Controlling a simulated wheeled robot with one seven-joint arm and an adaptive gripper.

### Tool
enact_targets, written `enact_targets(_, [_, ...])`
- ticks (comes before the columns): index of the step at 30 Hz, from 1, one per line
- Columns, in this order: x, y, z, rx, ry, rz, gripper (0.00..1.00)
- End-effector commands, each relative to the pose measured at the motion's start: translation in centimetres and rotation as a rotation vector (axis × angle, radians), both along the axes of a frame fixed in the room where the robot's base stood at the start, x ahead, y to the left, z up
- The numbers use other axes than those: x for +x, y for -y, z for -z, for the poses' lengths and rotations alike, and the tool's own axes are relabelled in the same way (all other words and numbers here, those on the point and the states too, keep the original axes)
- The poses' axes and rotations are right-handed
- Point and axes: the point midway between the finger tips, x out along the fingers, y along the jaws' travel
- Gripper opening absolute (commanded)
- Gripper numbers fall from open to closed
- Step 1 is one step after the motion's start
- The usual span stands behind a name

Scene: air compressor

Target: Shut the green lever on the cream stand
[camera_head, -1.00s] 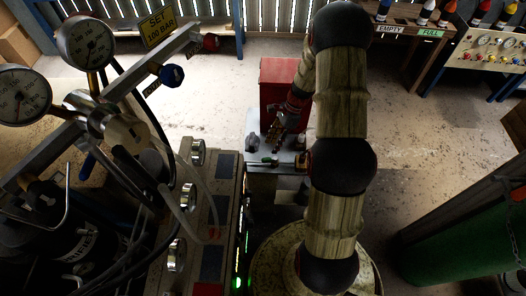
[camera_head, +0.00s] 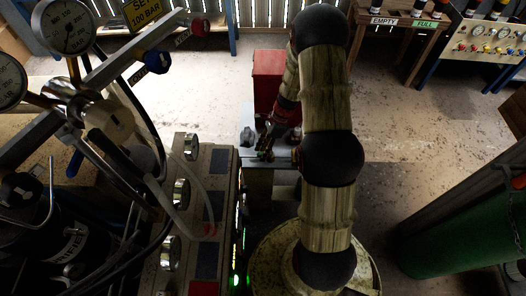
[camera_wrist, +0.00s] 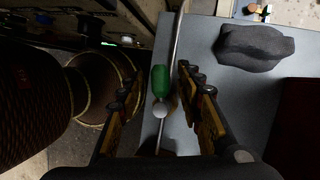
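The green lever grip (camera_wrist: 160,82) shows in the middle of the wrist view, beside a thin metal rod, with a pale round end below it. My gripper (camera_wrist: 162,90) is open, with one yellow-and-black finger on each side of the green grip. A gap shows between the grip and the left finger; I cannot tell whether the right finger touches. In the head view my gripper (camera_head: 266,146) reaches down over a small grey top, and the green grip is small and mostly hidden there. The cream stand (camera_head: 221,175) with round dials is left of my arm; its join to the lever is unclear.
A dark grey lump (camera_wrist: 253,45) lies on the grey top (camera_wrist: 232,95), right of the fingers. A red box (camera_head: 267,78) stands just behind. Hoses and gauges (camera_head: 62,25) crowd the left.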

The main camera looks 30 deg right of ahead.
Motion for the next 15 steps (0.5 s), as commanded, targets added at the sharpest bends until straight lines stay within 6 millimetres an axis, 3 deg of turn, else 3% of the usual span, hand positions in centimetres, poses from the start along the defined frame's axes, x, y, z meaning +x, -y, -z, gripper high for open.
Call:
enact_targets(4, [0.0, 0.0, -0.05, 0.0, 0.0, 0.0, 0.36])
enact_targets(15, [0.0, 0.0, -0.05, 0.0, 0.0, 0.0, 0.15])
